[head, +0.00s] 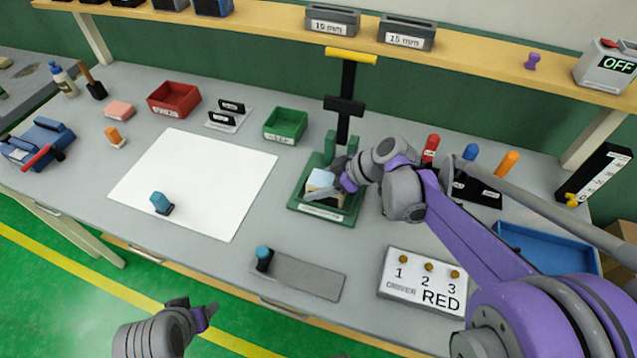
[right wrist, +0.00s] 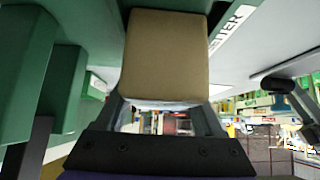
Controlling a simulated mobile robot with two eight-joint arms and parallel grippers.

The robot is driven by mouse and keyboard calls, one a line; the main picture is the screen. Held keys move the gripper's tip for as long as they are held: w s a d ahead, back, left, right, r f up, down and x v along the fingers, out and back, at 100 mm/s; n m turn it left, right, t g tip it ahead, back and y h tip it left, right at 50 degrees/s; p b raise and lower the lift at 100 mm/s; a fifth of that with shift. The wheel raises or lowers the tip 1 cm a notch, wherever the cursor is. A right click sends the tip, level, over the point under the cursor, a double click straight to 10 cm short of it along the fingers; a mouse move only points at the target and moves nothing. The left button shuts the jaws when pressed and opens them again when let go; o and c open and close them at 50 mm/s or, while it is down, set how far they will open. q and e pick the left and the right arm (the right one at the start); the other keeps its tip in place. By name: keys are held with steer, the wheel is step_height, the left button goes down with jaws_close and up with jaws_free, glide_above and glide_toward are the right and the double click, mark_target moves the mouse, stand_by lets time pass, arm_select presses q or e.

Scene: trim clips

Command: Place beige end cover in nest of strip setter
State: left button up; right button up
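The strip setter (head: 300,203) is a green press with a black column and a yellow handle, at the middle of the bench. The beige end cover (head: 316,182) is a blocky piece over the setter's green base, with a pale bluish top. In the right wrist view the beige end cover (right wrist: 166,55) fills the space between the fingers. My right gripper (head: 325,190) is shut on it, inside the setter. Whether the cover rests in the nest or hangs just above it is hidden. My left gripper (head: 207,313) is off the bench's front edge; its fingers are unclear.
The setter's green posts (right wrist: 62,85) stand close beside the cover. A white sheet (head: 195,175), a green bin (head: 285,124) and a red bin (head: 173,99) lie to the left. A driver box (head: 424,283) and a grey plate (head: 308,277) are in front. A blue tray (head: 545,250) is at right.

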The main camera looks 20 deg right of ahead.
steer(key=o, duration=0.5)
steer(key=shift+c, duration=0.2)
steer(key=shift+s+d+r, duration=0.1)
steer(key=shift+r, duration=0.2)
steer(key=p+v, duration=0.1)
steer(key=v, duration=1)
steer(key=shift+s+d+r, duration=0.2)
steer(key=shift+d+r, duration=0.05)
